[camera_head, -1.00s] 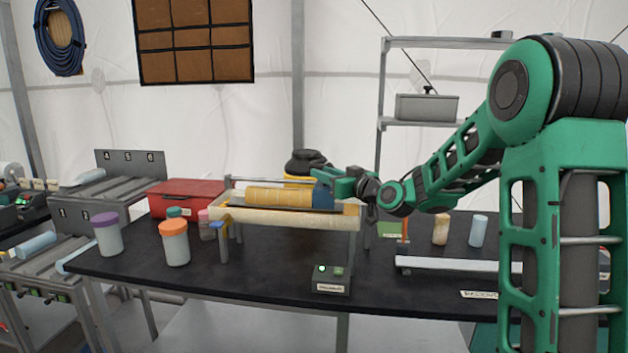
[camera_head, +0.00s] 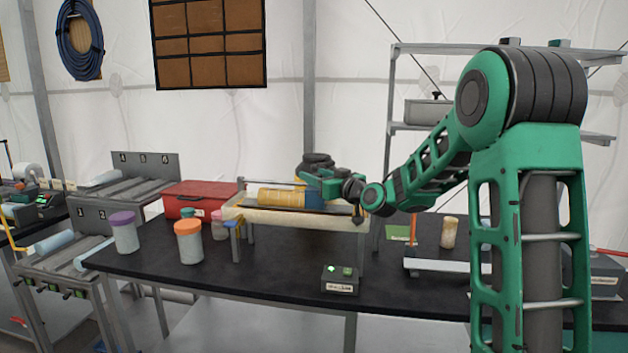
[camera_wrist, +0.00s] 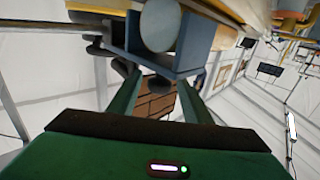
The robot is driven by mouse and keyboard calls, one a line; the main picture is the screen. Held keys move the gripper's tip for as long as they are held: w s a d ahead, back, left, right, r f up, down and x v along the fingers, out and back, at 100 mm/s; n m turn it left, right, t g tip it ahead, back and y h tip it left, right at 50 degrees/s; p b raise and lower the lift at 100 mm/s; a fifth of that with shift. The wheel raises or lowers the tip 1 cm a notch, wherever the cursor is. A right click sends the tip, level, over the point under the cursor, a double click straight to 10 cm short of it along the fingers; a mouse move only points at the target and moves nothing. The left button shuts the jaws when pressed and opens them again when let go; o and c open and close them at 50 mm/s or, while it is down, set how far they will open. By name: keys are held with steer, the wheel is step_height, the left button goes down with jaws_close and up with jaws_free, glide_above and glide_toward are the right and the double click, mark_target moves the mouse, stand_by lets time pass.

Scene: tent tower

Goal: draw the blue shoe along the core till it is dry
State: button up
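The core (camera_head: 281,197) is a tan-yellow cylinder lying level in a cream tray (camera_head: 290,221) raised on legs above the black table. The blue shoe (camera_head: 313,198) is at the core's right end. My gripper (camera_head: 312,179) is at the shoe from above and the right. In the wrist view the shoe (camera_wrist: 190,45) is a blue-grey block with a round pale face, and the fingers (camera_wrist: 160,88) reach to either side of its lower part. The gripper looks shut on it. The shoe's contact with the core is partly hidden.
Jars with purple (camera_head: 124,231) and orange (camera_head: 189,241) lids stand left of the tray. A red case (camera_head: 199,198) is behind them. A small box with a green light (camera_head: 340,280) sits in front. A white rail (camera_head: 448,266) lies right. The table's front middle is mostly clear.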

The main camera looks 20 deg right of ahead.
steer(key=v, duration=1)
steer(key=shift+s, duration=0.3)
steer(key=shift+d, duration=0.15)
stand_by(0.8)
steer(key=x, duration=1)
steer(key=shift+w+f, duration=0.3)
steer(key=shift+f, duration=0.1)
jaws_close()
